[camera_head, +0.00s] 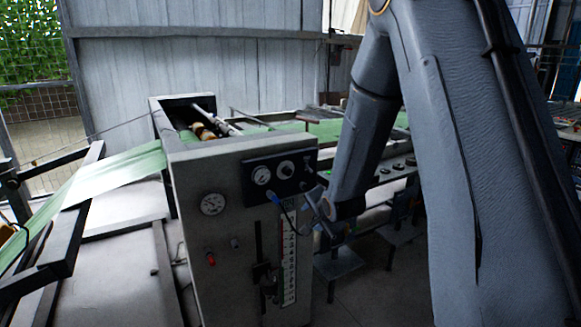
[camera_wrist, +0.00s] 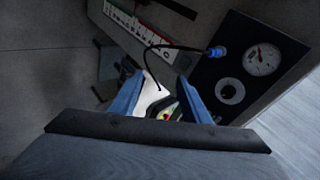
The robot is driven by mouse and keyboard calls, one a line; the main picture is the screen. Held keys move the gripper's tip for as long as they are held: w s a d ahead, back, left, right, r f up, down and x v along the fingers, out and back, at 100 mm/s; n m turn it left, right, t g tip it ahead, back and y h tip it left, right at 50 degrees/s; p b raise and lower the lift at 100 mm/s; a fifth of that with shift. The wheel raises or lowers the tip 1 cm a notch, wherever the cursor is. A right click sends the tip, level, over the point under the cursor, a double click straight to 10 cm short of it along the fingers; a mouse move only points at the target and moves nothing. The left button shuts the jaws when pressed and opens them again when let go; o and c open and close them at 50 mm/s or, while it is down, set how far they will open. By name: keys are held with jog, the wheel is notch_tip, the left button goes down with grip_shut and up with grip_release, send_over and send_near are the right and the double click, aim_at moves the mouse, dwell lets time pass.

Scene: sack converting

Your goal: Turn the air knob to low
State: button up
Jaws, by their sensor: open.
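A black panel (camera_head: 282,176) is mounted on the upper front of the grey machine cabinet. It carries a white-faced gauge (camera_head: 261,176) and, right of it, a round white dial or knob with a dark centre (camera_head: 286,169). In the wrist view the gauge (camera_wrist: 262,60) and the round dial or knob (camera_wrist: 230,92) lie right of my fingers. Which setting it is at cannot be read. My gripper (camera_head: 313,214) is open, in front of the cabinet's right edge, just below and right of the panel. In the wrist view the gap between its blue fingers (camera_wrist: 160,98) holds nothing gripped.
A blue connector (camera_wrist: 217,51) with a black hose sits on the panel close to my fingers. Another gauge (camera_head: 213,204) and a red knob (camera_head: 211,259) are lower left on the cabinet. A marked scale strip (camera_head: 289,265) runs down the front. Green sheet (camera_head: 120,170) feeds in from the left.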

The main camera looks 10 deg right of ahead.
jog(key=w+r+m+t+y+p, duration=0.1)
jog(key=w+r+m+t+p, duration=0.1)
jog(key=w+r+m+t, duration=0.3)
jog(key=m+t+y+p, duration=0.2)
jog(key=m+y+p, duration=0.1)
jog(key=m, duration=0.2)
send_near(289, 173)
jog(key=w, duration=0.1)
jog(key=p+x, duration=0.2)
jog(key=x, duration=0.5)
jog(key=shift+w+a, duration=0.2)
jog(key=shift+w, duration=0.05)
jog(key=shift+c, duration=0.5)
jog(key=c, duration=0.9)
jog(key=shift+c, duration=0.2)
